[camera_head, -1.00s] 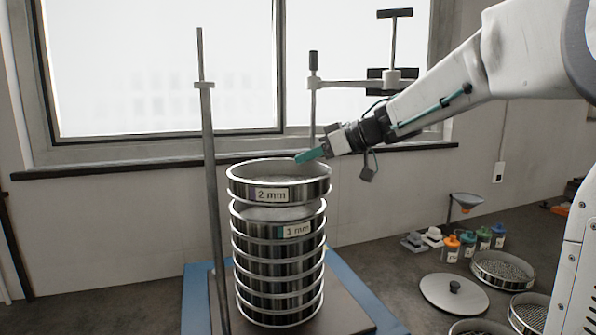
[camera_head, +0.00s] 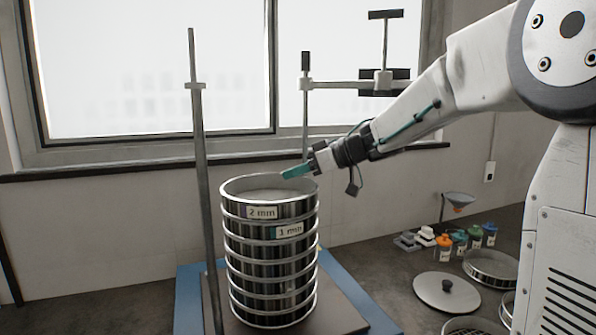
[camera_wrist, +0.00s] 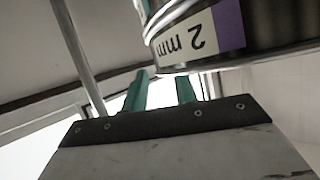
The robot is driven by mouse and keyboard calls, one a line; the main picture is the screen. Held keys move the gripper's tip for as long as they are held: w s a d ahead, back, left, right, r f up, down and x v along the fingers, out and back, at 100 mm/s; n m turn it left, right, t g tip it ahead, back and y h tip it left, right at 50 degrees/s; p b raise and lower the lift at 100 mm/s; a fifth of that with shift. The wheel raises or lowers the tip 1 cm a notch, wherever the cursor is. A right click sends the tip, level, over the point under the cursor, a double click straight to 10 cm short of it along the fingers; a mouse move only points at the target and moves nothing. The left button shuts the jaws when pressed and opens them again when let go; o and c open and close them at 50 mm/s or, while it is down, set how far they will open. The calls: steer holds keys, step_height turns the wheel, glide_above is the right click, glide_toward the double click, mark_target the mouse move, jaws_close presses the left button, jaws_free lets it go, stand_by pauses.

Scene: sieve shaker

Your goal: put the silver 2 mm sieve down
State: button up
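The silver 2 mm sieve (camera_head: 268,210) sits level on top of the stack, directly above the 1 mm sieve (camera_head: 289,231), with no clear gap between them. Its label also shows upside down in the wrist view (camera_wrist: 187,42). My gripper (camera_head: 297,172) is at the sieve's back right rim, teal fingers reaching over it. In the wrist view the two teal fingers (camera_wrist: 161,90) are a little apart at the rim, and their tips are partly hidden by the sieve.
The stack stands on a dark plate with a blue base (camera_head: 188,300). A vertical rod (camera_head: 202,170) rises close on its left, and another rod with a clamp arm (camera_head: 335,86) stands behind. A lid (camera_head: 440,290), small bottles (camera_head: 472,240) and other sieves (camera_head: 490,268) lie right.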

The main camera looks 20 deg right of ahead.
steer(key=shift+r, duration=0.25)
steer(key=v, duration=1.2)
step_height(320, 180, up, 6)
steer(key=w+d+m+t+h, duration=0.1)
steer(key=w+m+t+h, duration=0.1)
steer(key=m+t+h, duration=0.45)
steer(key=s+d+f+m+h, duration=0.2)
steer(key=s+d+f+h, duration=0.15)
steer(key=h, duration=0.25)
steer(key=s+a+f+g, duration=0.4)
steer(key=s+f, duration=0.3)
steer(key=s, duration=0.3)
steer(key=s+a+f+g+y, duration=0.1)
steer(key=s+a+f+g, duration=0.3)
steer(key=s+f, duration=0.3)
steer(key=s+a+f+g+y, duration=0.1)
steer(key=s+a+f+g, duration=0.3)
steer(key=s, duration=0.9)
step_height(320, 180, down, 4)
steer(key=shift+g, duration=0.95)
